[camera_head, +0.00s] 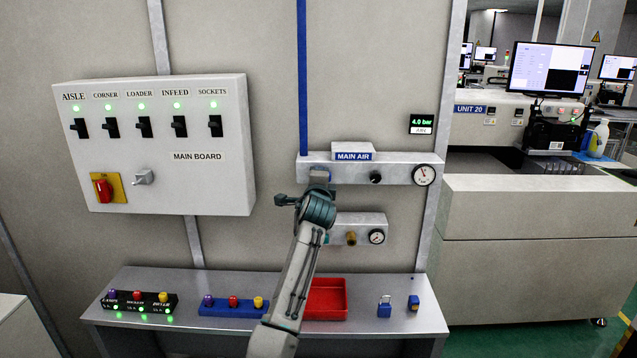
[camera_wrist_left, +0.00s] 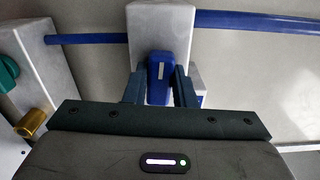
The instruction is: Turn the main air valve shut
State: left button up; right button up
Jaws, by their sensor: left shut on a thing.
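The MAIN AIR unit (camera_head: 395,172) is a grey bar on the wall, with a blue pipe (camera_head: 302,80) coming down to its left end. In the left wrist view, its blue valve handle (camera_wrist_left: 161,72) with a pale mark sits between the fingers of my left gripper (camera_wrist_left: 160,90), which is shut on it. There the pipe (camera_wrist_left: 85,38) runs sideways and the handle's mark runs up and down. In the head view, my left gripper (camera_head: 319,181) covers most of the handle. A small display (camera_head: 422,121) reads 4.9 bar. My right gripper is not in view.
A lower grey unit (camera_head: 362,222) with a brass fitting and gauge is partly behind my arm. The MAIN BOARD (camera_head: 210,180) hangs at left, its several lamps green.

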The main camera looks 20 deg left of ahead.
pick_arm(q)
jog(key=shift+n, duration=0.5)
jog(key=o, duration=1)
jog(key=shift+b+v, duration=1.85)
jog(key=shift+v, duration=3.55)
